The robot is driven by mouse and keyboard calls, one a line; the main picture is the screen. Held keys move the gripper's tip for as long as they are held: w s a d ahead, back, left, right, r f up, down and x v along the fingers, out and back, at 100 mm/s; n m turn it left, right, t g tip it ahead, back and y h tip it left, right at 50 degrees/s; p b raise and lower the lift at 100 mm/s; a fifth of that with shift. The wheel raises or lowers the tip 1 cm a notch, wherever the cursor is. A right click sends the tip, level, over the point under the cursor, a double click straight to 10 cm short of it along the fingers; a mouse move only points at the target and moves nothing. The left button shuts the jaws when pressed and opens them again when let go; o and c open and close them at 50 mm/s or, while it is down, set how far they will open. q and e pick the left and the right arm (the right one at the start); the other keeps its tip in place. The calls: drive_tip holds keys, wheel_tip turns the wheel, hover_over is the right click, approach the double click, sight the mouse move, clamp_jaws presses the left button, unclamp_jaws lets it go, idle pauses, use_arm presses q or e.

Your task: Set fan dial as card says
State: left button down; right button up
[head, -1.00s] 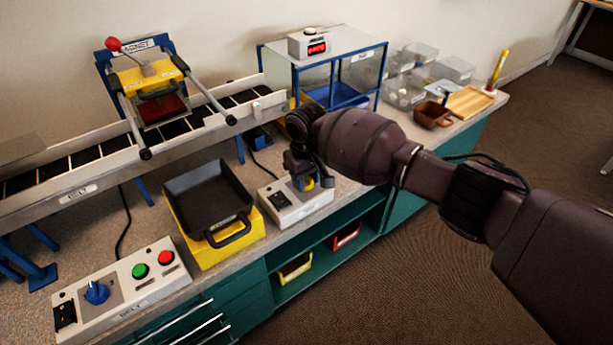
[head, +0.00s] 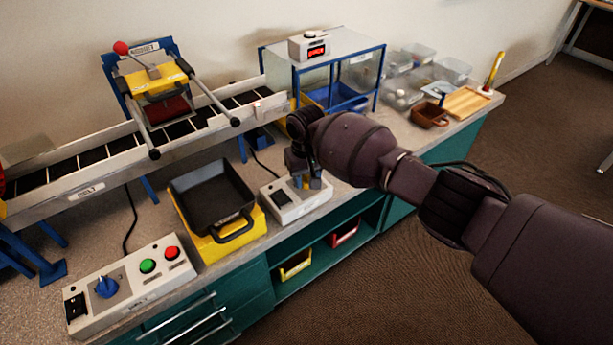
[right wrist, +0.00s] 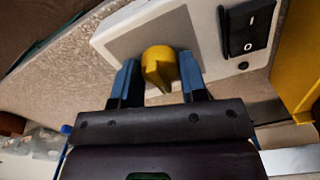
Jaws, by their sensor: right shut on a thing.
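The fan's control box (head: 285,207) is a white box with a black rocker switch, standing at the bench's front edge. In the right wrist view the box (right wrist: 207,38) carries a yellow dial (right wrist: 158,66) on a grey plate. My right gripper (right wrist: 160,78) has its blue fingers on either side of the dial's grip and is shut on it. In the head view my right gripper (head: 304,178) comes down onto the box and mostly hides the dial. The dial's pointer reading and the card cannot be made out. My left gripper is out of view.
A black tray (head: 205,202) on a yellow block stands left of the fan box. Further left is the belt box (head: 130,284) with a blue dial and green and red buttons. The conveyor (head: 95,180) runs behind. A blue-framed clear case (head: 348,72) stands behind my gripper.

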sight(306, 176)
drive_tip(key=o, duration=0.8)
drive_tip(key=shift+f, duration=0.1)
drive_tip(key=shift+o, duration=0.6)
drive_tip(key=shift+r, duration=0.5)
wheel_tip(306, 176, up, 8)
drive_tip(key=shift+r+p, duration=0.2)
drive_tip(key=shift+p, duration=1.05)
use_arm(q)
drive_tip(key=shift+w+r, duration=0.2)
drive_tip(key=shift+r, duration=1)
use_arm(e)
drive_tip(key=shift+r, duration=0.75)
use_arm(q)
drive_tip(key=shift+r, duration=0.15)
